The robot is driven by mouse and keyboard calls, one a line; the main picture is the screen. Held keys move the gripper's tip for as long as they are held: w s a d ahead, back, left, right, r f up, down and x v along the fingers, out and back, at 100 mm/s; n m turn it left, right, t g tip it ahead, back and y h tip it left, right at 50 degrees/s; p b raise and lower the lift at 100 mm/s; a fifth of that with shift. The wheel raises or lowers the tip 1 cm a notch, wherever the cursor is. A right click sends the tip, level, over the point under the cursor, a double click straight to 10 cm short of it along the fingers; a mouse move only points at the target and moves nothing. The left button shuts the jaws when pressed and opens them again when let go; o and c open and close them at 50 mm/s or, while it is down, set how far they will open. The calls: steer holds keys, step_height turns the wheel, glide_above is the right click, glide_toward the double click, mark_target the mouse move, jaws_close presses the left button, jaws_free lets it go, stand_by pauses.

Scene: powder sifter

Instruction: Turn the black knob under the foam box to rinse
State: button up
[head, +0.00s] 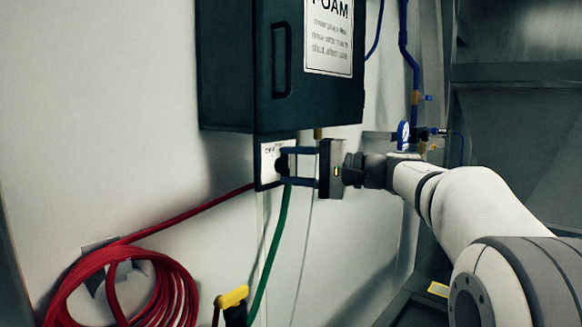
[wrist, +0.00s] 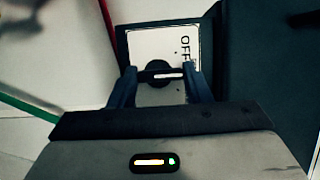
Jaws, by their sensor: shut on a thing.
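The dark foam box (head: 240,65) with a white FOAM label (head: 328,36) hangs on the pale wall. Under it is a small white plate (head: 270,150) in a dark frame, with the black knob (head: 283,163) on it. My gripper (head: 286,165) reaches in from the right and is shut on the knob. In the wrist view my gripper's two fingers (wrist: 160,80) stand on either side of the knob (wrist: 157,70). The plate (wrist: 140,42) shows the letters OFF near its right side. The knob's pointer direction cannot be made out.
A red hose (head: 180,290) hangs coiled at lower left. A green hose (head: 272,250) runs down below the plate. A yellow-handled sprayer (head: 232,297) is at the bottom.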

steer(key=shift+d+f, duration=0.1)
steer(key=o, duration=0.8)
steer(key=shift+d, duration=0.15)
steer(key=shift+o, duration=1)
steer(key=b+v, duration=0.1)
steer(key=v, duration=0.6)
steer(key=shift+s+d, duration=0.15)
steer(key=shift+d, duration=0.1)
